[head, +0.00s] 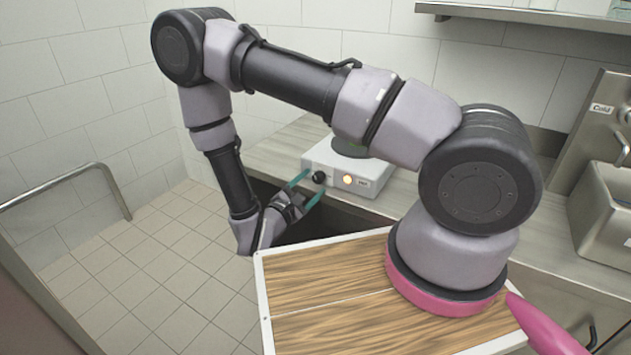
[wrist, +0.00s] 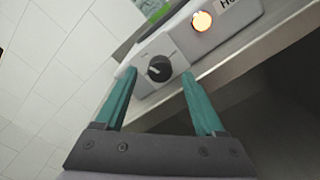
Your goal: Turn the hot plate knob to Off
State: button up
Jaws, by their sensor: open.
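The hot plate (head: 368,181) is a white box on the counter, with a glowing orange light (head: 347,180) on its front. Its black knob (head: 319,177) is at the left end of the front face. In the wrist view the knob (wrist: 159,68) has a pale pointer line, and faint marks sit around it, too small to read. My gripper (head: 308,187) is open with teal fingers, one to each side of the knob and a little short of it. In the wrist view the fingers (wrist: 163,82) are apart and empty, and the knob shows between and just beyond their tips.
The counter (head: 275,150) runs along the back wall, its front edge just below the hot plate. A metal sink (head: 608,215) and a panel marked Cold are at the right. A metal rail (head: 70,180) stands at the left over open tiled floor.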

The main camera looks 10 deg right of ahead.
jog(key=shift+x, duration=1.4)
grip_shut()
jog(key=shift+n, duration=0.5)
jog(key=n, duration=0.3)
jog(key=shift+a, duration=0.1)
jog(key=n, duration=0.3)
jog(key=shift+n, duration=0.3)
jog(key=n, duration=0.6)
jog(key=shift+s+f+n, duration=0.1)
jog(key=shift+n, duration=0.3)
